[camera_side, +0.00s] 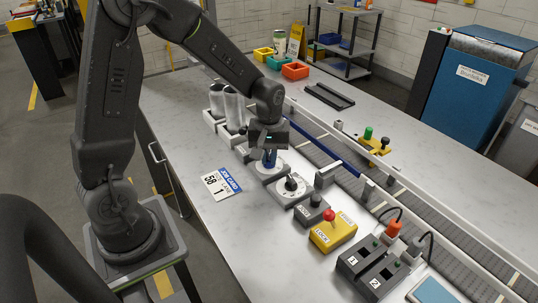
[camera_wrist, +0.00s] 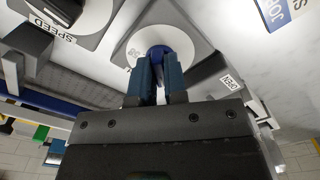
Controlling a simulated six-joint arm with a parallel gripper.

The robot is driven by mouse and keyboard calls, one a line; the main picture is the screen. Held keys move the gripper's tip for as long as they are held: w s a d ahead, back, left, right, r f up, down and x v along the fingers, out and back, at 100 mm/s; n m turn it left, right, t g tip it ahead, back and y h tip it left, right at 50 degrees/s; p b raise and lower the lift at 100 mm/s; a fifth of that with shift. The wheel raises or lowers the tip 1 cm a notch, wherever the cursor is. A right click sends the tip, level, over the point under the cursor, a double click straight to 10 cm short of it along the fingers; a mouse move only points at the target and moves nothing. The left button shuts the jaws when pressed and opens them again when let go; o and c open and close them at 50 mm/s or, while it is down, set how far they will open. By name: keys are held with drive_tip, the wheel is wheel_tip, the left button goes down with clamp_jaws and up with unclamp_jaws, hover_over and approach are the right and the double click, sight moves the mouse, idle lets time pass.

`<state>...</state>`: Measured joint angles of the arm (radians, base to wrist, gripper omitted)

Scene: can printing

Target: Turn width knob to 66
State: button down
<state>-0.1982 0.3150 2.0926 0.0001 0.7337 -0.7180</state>
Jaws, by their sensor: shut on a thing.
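The width knob (camera_wrist: 160,52) is a round blue knob on a white dial, seen between my fingertips in the wrist view. In the side view my gripper (camera_side: 268,160) points down over its white dial plate (camera_side: 270,170), and the fingers are shut on the knob. The fingers also show in the wrist view (camera_wrist: 158,75). The knob's pointer and most scale marks are hidden or too small to read. A job card (camera_side: 221,182) with a blue heading lies on the table and shows the figures 58 and 1.
A black speed knob (camera_side: 292,184) on its own dial stands beside this one. Beyond are a yellow box with a red button (camera_side: 332,232) and grey switch boxes (camera_side: 375,267). A conveyor (camera_side: 400,205) runs alongside. White cans (camera_side: 233,106) stand behind. Table left of the card is clear.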

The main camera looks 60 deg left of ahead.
sight(269, 157)
drive_tip(key=shift+n, duration=0.6)
drive_tip(key=c, duration=1.2)
unclamp_jaws()
drive_tip(key=shift+o, duration=0.2)
drive_tip(key=shift+r, duration=0.1)
wheel_tip(269, 157, up, 14)
drive_tip(key=shift+f, duration=0.2)
drive_tip(key=s+d+r+m+t, duration=0.1)
drive_tip(key=s+d+m+t, duration=0.1)
drive_tip(key=s+m, duration=0.4)
drive_tip(key=s+d+r+m+t, duration=0.2)
drive_tip(key=s+d+m, duration=0.3)
drive_tip(key=s, duration=0.5)
drive_tip(key=shift+m+t, duration=0.4)
drive_tip(key=shift+t, duration=0.4)
